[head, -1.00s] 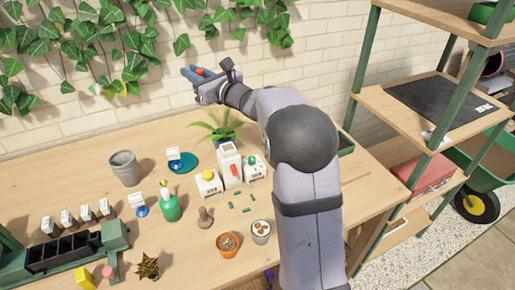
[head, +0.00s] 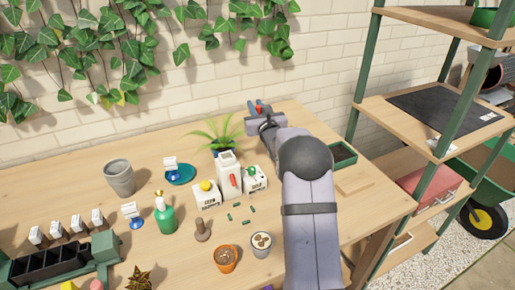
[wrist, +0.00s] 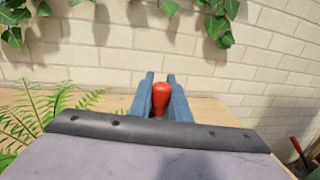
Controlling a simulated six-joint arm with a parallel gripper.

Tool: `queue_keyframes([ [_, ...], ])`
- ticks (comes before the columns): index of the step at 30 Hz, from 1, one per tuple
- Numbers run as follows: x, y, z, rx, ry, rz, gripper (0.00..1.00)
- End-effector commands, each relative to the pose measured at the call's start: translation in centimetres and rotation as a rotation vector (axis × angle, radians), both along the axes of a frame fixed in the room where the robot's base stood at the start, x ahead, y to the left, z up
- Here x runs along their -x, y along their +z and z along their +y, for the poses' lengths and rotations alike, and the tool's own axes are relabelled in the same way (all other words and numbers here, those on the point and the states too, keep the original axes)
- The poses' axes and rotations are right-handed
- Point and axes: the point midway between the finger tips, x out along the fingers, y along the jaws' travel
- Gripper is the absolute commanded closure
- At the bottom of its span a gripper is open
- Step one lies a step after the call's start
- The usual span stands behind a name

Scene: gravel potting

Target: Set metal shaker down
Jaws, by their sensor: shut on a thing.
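My gripper (head: 258,109) is near the back of the table, right of the fern, in the head view. In the wrist view my gripper (wrist: 160,84) has its two blue fingers shut on a red, rounded thing (wrist: 160,98). Its red part (head: 258,110) also shows between the fingers in the head view. The rest of it is hidden, so I cannot tell whether it is the metal shaker or whether it touches the table. No bare metal shaker is plain to see elsewhere.
A fern (head: 217,131) stands left of my gripper, behind white boxes (head: 229,176). A green tray (head: 342,156) lies to the right. The brick wall (head: 225,80) is close behind. A shelf rack (head: 435,110) stands right of the table. Bare tabletop (head: 290,108) shows around my gripper.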

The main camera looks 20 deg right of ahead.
Motion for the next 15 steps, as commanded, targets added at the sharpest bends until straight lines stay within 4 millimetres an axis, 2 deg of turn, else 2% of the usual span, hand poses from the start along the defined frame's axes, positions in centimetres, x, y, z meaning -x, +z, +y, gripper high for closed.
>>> queue_keyframes([
  [9,0.0,-4.6,0.1,-0.001,0.001,0.004,1.0],
  [15,0.0,-5.8,0.1,0.0,0.001,-0.001,1.0],
])
